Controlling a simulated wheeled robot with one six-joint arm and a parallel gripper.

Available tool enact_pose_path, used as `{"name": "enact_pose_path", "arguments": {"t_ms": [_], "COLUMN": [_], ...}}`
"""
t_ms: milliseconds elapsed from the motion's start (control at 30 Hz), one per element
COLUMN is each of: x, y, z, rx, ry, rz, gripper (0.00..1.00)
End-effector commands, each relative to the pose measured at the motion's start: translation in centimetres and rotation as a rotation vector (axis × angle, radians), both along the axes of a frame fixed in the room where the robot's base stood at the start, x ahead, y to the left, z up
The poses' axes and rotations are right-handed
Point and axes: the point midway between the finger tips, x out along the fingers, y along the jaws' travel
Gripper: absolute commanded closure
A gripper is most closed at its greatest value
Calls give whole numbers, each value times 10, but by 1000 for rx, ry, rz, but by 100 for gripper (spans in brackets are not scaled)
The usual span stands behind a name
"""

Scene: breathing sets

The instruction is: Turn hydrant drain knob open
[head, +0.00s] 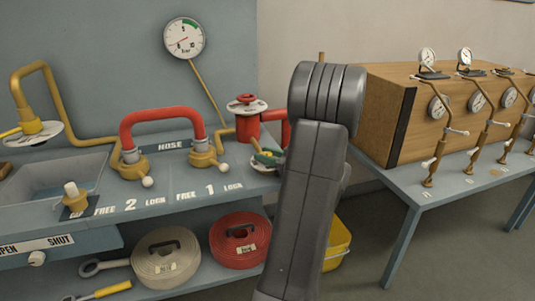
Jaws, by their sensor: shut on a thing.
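The red hydrant (247,123) stands at the back of the grey bench, with a red handwheel (246,98) over a white disc on top. In front of it is a small green knob-like part (268,157) by a white plate, partly hidden by my arm. I cannot tell if this is the drain knob or how far it is turned. Another knob, white (37,258), sits under an OPEN/SHUT label at the lower left. My arm's dark links fill the middle of the view. My gripper is hidden behind them, so I cannot see what it touches.
A red hose loop (162,115) joins two brass couplings marked FREE and LOCK. A grey basin (50,185) is at left. Rolled hoses (165,258) lie on the lower shelf.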

Motion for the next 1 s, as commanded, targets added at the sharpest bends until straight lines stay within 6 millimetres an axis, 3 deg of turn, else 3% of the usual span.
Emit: {"name": "enact_pose_path", "arguments": {"t_ms": [300, 333, 433, 767, 1000], "x": [0, 0, 0, -1, -16], "y": [0, 0, 0, -2, -30], "z": [2, 2, 2, 1, 1], "rx": [1, 1, 0, 0, -1], "ry": [-4, -4, -4, -2, -1], "rz": [0, 0, 0, -1, -5], "gripper": [91, 64, 47, 47, 47]}}
